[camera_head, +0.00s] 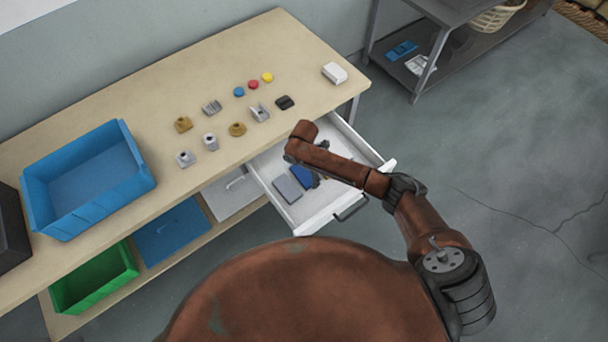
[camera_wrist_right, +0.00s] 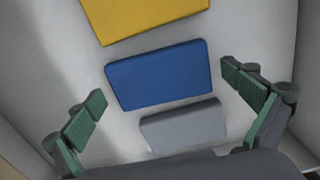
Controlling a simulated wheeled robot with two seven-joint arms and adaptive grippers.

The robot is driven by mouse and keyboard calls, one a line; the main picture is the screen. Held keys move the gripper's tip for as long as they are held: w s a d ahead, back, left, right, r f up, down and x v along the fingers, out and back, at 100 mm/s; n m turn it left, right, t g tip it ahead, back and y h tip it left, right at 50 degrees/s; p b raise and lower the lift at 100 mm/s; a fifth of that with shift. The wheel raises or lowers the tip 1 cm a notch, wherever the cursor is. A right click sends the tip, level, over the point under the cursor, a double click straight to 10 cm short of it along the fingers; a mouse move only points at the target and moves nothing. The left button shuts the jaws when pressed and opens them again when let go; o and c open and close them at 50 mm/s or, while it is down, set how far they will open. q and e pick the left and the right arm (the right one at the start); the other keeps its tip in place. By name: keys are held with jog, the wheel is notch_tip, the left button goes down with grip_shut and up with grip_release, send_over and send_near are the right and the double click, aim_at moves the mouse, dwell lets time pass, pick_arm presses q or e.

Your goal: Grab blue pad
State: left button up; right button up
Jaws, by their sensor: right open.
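The blue pad (camera_wrist_right: 158,75) lies flat in the open white drawer (camera_head: 308,221), between a yellow pad (camera_wrist_right: 145,14) and a grey pad (camera_wrist_right: 184,126). In the head view the blue pad (camera_head: 302,178) is partly hidden by my right arm and gripper, and the grey pad (camera_head: 288,189) lies beside it. My right gripper (camera_head: 316,180) is over the drawer. In the wrist view its green-padded fingers (camera_wrist_right: 163,92) are wide apart, one on each side of the blue pad, with nothing between them in their grip. My left gripper is not in view.
The drawer walls stand around the pads. The wooden table (camera_head: 235,75) above carries a blue bin (camera_head: 85,180), several small metal parts, coloured buttons and a white box (camera_head: 334,73). A green bin (camera_head: 95,278) is on the lower shelf. The floor at right is clear.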

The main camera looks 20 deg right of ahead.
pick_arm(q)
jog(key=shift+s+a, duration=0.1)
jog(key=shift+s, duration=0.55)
pick_arm(e)
jog(key=c, duration=0.7)
jog(key=shift+r, duration=0.2)
